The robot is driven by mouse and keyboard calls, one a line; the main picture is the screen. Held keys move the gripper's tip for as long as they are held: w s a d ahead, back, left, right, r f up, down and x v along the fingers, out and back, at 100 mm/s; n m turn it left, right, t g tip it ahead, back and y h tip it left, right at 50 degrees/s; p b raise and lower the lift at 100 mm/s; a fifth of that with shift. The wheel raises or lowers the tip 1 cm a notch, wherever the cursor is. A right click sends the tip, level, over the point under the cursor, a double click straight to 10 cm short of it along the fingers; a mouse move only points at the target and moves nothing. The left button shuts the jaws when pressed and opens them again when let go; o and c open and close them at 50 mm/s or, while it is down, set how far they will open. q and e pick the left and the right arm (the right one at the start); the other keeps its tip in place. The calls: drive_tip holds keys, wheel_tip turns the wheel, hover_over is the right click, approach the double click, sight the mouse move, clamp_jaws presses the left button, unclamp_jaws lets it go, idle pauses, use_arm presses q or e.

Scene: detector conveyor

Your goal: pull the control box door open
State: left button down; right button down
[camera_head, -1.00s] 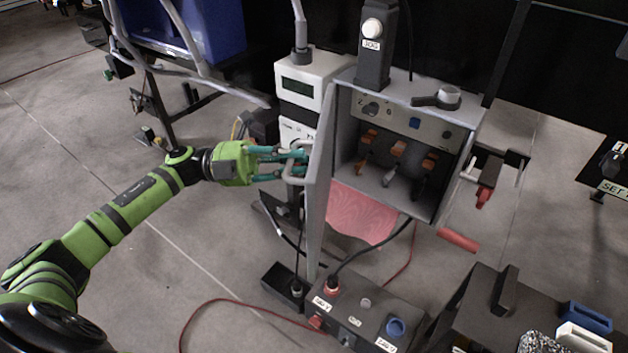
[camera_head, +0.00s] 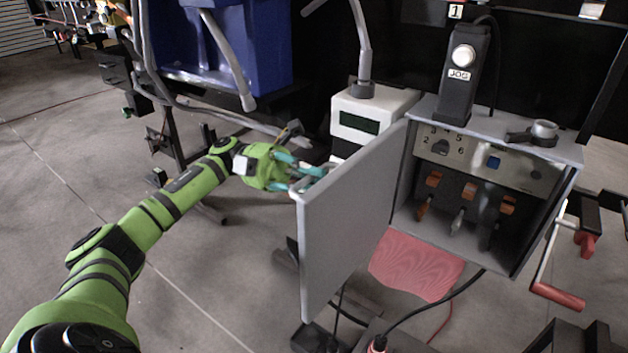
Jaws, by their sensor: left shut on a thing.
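The control box (camera_head: 480,128) is grey, with a dial, switches and several orange-tipped levers inside. Its grey door (camera_head: 350,220) is hinged on the box's left side and stands wide open, swung out toward the left and front. My left gripper (camera_head: 308,178) reaches in from the left to the door's outer side near its free edge. Its teal fingers are shut on the door handle (camera_head: 306,186), which is partly hidden by the fingers and the door. My right gripper is not in view.
A white device (camera_head: 372,112) with a dark display stands behind the door. A crank with a red handle (camera_head: 558,296) sticks out at the box's right. A pink sheet (camera_head: 415,265) hangs below the box. A blue bin (camera_head: 215,45) stands behind my left arm.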

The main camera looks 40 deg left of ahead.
use_arm(q)
drive_tip(key=shift+w+a, duration=0.1)
drive_tip(key=shift+a, duration=0.05)
drive_tip(key=c, duration=1.2)
unclamp_jaws()
drive_tip(key=shift+o, duration=0.2)
drive_tip(key=a+f, duration=0.1)
drive_tip(key=a, duration=0.6)
drive_tip(key=shift+w+a+f, duration=0.15)
drive_tip(key=shift+w+f, duration=0.05)
drive_tip(key=shift+w, duration=0.05)
